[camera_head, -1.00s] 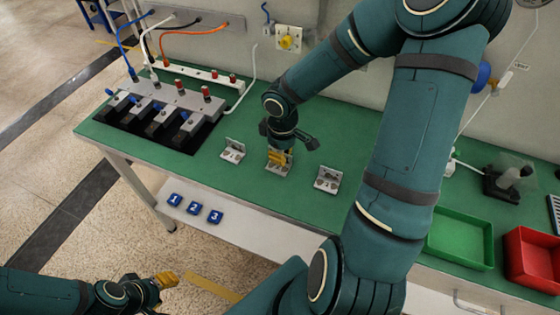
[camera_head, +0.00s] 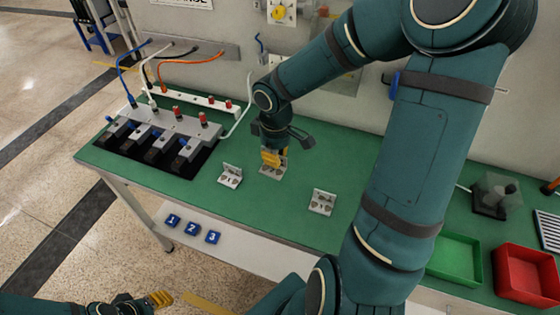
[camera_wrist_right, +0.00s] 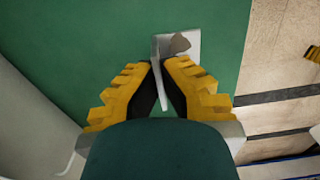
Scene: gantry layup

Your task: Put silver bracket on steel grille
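Three small silver brackets are in the head view. The left one (camera_head: 231,175) and the right one (camera_head: 322,202) lie on the green bench top. The middle silver bracket (camera_head: 277,169) is at the fingertips of my right gripper (camera_head: 270,157). The wrist view shows this bracket (camera_wrist_right: 191,40) with its thin upright plate between my two yellow fingers (camera_wrist_right: 157,75), which close in on it. The steel grille (camera_head: 547,229) is a slotted grey piece at the far right edge, partly cut off. My left gripper (camera_head: 160,299) is low at the left, away from the bench; its finger gap is unclear.
A grey fixture with black blocks (camera_head: 165,128) stands at the bench's left. A green tray (camera_head: 453,257), a red bin (camera_head: 526,276) and a small clear-covered device (camera_head: 494,195) are at the right. Blue numbered tags (camera_head: 193,230) lie on the lower shelf.

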